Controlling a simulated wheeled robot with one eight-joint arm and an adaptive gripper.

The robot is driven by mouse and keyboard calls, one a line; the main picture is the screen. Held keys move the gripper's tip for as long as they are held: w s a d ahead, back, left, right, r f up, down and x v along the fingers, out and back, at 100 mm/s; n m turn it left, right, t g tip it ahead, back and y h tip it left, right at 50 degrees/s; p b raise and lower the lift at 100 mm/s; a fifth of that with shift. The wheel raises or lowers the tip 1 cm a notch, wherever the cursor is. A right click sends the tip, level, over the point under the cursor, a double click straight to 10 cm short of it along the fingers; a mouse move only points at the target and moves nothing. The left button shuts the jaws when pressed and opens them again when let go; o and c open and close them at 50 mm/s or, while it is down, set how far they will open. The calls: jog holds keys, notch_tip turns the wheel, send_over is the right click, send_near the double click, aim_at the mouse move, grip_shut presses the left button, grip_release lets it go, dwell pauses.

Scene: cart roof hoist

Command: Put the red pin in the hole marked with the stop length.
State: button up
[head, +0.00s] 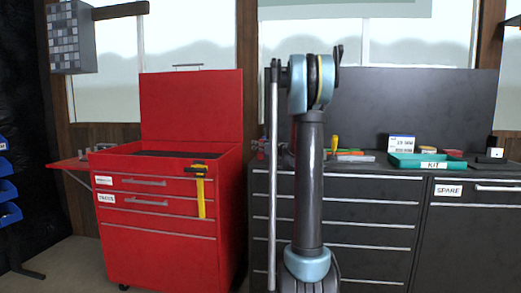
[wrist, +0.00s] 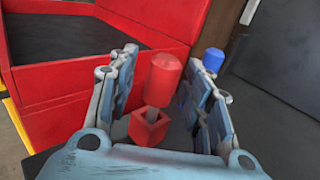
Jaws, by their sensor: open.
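The red pin (wrist: 165,78) stands in the wrist view with a rounded red head, a thin grey shank and a red block (wrist: 148,128) at the shank's lower end. My gripper (wrist: 158,70) is open, with one finger on each side of the pin's head. Gaps show between the fingers and the head, and I cannot tell whether either touches. A blue-headed pin (wrist: 213,60) stands beyond the right finger. My gripper cannot be made out in the head view. A white card (head: 402,143) on the counter carries print too small to read. I cannot make out any marked hole.
A red tool chest (head: 160,240) with a raised lid and a yellow tool on its front stands at left. A dark drawer counter (head: 375,210) runs along the right, bearing a green KIT tray (head: 405,160) and several small items. A red side shelf (head: 68,164) juts out left.

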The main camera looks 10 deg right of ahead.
grip_shut()
